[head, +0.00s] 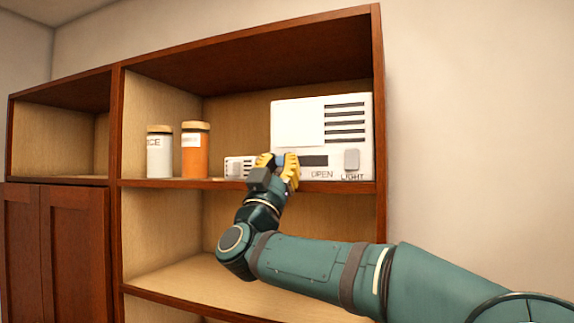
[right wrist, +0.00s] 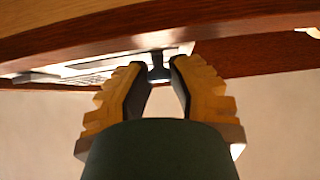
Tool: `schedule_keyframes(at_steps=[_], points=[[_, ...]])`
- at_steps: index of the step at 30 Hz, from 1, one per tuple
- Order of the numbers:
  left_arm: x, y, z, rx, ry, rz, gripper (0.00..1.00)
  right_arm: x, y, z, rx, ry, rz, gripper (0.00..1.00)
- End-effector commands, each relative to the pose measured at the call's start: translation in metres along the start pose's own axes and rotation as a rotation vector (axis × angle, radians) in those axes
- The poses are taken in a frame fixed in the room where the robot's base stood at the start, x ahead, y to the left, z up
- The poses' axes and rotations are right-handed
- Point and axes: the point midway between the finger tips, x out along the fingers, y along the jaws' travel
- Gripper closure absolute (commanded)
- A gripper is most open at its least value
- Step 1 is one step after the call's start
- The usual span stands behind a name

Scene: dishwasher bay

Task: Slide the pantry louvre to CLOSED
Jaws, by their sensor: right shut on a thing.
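The pantry louvre unit (head: 298,125) is a white box on the cabinet shelf, with dark slits at its upper right and a plain white panel at its upper left. Below them runs a dark slot (head: 315,161), with "OPEN" printed under its right part. My right gripper (head: 279,160) is at the slot's left end, its yellow fingers shut on a small slider knob. In the right wrist view the dark knob (right wrist: 158,72) shows between the fingertips. The fingers hide most of the knob and any label at that end. My left gripper is out of view.
A "LIGHT" switch (head: 351,160) is at the unit's lower right. A small white box (head: 238,167) stands just left of the gripper. A white jar (head: 159,152) and an orange jar (head: 195,150) stand further left. The shelf edge (head: 335,187) runs just below the unit.

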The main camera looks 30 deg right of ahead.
Motion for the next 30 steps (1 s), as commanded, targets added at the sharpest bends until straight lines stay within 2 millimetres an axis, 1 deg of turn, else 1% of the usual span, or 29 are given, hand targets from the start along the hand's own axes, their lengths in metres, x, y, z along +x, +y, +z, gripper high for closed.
schedule_keyframes(at_steps=[4,5,6,7,16,20,23,30], points=[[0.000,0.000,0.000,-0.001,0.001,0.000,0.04,0.000,-0.001,-0.002,0.003,0.003,-0.002,1.00],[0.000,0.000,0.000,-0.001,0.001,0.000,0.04,0.000,-0.001,-0.002,0.003,0.003,-0.002,0.70],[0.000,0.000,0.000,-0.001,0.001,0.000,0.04,0.000,-0.001,-0.002,0.003,0.003,-0.003,0.56],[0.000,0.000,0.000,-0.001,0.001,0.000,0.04,0.000,-0.001,-0.002,0.003,0.003,-0.002,0.47],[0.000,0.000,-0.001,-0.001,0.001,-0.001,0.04,0.000,0.000,-0.001,0.000,0.001,0.000,0.47],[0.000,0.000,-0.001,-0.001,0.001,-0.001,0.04,-0.008,-0.001,0.000,0.000,0.000,-0.003,0.47],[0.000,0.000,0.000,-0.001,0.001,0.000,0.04,-0.021,-0.001,-0.001,0.000,-0.001,-0.004,0.47],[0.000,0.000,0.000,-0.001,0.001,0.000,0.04,-0.071,-0.001,-0.001,0.002,0.000,-0.005,0.47]])
